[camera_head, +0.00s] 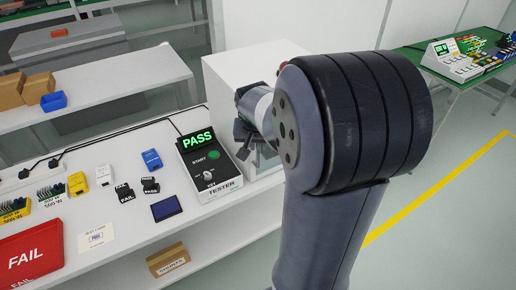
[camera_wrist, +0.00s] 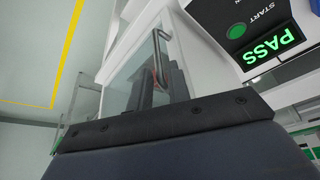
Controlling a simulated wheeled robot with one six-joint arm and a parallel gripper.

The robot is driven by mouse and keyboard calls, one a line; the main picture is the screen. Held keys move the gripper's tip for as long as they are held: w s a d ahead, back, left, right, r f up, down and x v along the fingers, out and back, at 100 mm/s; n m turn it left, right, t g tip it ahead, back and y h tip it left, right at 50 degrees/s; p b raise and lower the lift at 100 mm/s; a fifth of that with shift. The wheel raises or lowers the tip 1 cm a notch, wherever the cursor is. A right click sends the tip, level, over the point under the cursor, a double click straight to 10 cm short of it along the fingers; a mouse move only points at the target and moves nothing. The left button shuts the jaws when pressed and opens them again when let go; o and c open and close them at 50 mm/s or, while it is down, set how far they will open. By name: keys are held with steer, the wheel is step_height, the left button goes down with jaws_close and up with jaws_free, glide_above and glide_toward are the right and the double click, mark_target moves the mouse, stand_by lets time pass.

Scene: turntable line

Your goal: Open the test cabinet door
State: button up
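The test cabinet (camera_head: 262,62) is a white box at the back of the bench, partly hidden behind my arm. Its clear glass door (camera_wrist: 126,82) shows in the wrist view, with a thin metal bar handle (camera_wrist: 161,58) along one edge. The door looks flush with the white frame, though much of it is covered. My gripper (camera_head: 243,132) is dark and sits in front of the cabinet, beside the tester. In the wrist view its dark fingers (camera_wrist: 174,84) are close to the handle. I cannot tell whether they touch it or how far apart they are.
The tester (camera_head: 209,162) with a lit PASS screen stands just left of my gripper. A red FAIL bin (camera_head: 30,254), small blue and yellow parts and a dark panel (camera_head: 166,208) lie on the white bench. Open floor with a yellow line (camera_head: 440,190) is at right.

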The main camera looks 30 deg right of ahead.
mark_target(258, 148)
steer(key=shift+x, duration=1.9)
jaws_close()
